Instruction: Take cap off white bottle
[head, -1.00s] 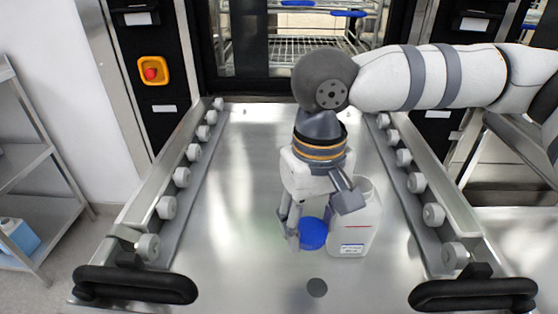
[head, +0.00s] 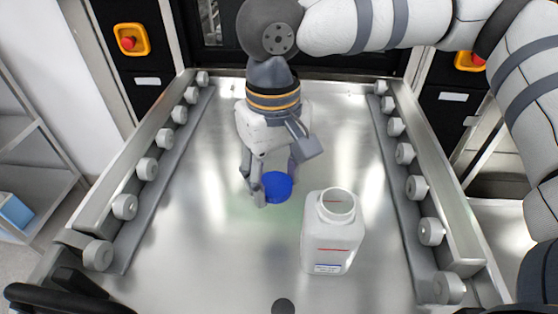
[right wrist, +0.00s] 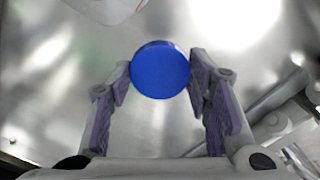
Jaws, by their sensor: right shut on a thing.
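The white bottle (head: 333,240) stands upright on the metal tray, with its round neck open and bare. The blue cap (head: 277,184) is off the bottle, to the left of and behind its neck in the head view. My right gripper (head: 269,188) is shut on the cap and holds it apart from the bottle. In the right wrist view the cap (right wrist: 160,70) sits between the two fingertips. A small edge of the white bottle (right wrist: 108,8) shows at the top of that view. My left gripper is not in view.
The metal tray (head: 200,240) has rails with several white rollers on both sides, left (head: 147,168) and right (head: 416,187). A black handle (head: 60,300) is at the front left. The tray around the bottle is clear.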

